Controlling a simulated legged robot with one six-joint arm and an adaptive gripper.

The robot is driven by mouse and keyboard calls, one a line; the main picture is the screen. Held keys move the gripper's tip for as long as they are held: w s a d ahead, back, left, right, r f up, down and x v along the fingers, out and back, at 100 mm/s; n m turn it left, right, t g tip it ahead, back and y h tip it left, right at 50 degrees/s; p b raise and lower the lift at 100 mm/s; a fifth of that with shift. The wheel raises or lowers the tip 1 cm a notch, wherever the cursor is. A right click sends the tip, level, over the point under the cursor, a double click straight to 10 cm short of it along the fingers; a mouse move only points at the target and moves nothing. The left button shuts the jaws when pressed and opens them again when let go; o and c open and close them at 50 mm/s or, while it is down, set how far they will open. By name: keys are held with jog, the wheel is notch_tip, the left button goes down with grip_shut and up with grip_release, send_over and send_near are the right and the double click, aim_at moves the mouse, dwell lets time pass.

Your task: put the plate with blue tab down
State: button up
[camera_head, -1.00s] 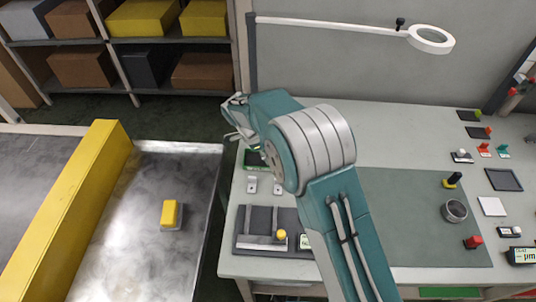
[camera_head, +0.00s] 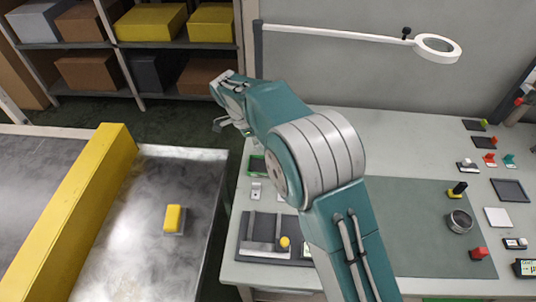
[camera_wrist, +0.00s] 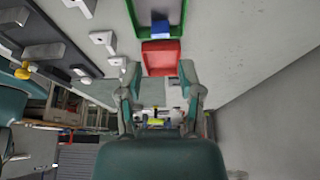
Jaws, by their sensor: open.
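My gripper (camera_head: 226,122) is raised in the head view, left of the workbench's left end. In the wrist view my gripper (camera_wrist: 158,78) has its fingers spread, with nothing held between them. A blue piece (camera_wrist: 160,28) shows at the near end of a green-rimmed tray (camera_wrist: 139,22), beyond the fingertips and apart from them. I cannot tell whether it is the tab of the plate. A red tray (camera_wrist: 160,65) lies just on the near side of it. In the head view the green-rimmed tray (camera_head: 252,163) is partly hidden behind my arm, and no blue tab shows.
The workbench (camera_head: 365,120) holds a dark fixture (camera_head: 263,224) with a yellow knob, a cup (camera_head: 459,222), and several small coloured-tab pieces at right. A metal conveyor (camera_head: 140,255) at left carries a yellow-topped piece (camera_head: 173,217) beside a yellow barrier (camera_head: 75,210). A lamp arm (camera_head: 340,32) spans the back.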

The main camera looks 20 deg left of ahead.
jog(key=shift+v, duration=1.75)
jog(key=s+d+r+n+y, duration=0.1)
jog(key=d+r+n+y, duration=0.15)
jog(key=d+r, duration=0.65)
jog(key=s+d+r+n+y, duration=0.1)
jog(key=d+r+n, duration=0.35)
jog(key=d, duration=0.95)
jog(key=s+d+n+t, duration=0.4)
jog(key=s+d+n, duration=0.3)
jog(key=s+d, duration=1)
jog(key=shift+s+d+n+y, duration=0.3)
jog(key=shift+s+y, duration=0.15)
jog(key=shift+s, duration=0.35)
jog(key=shift+s+r, duration=0.1)
jog(key=shift+r, duration=0.1)
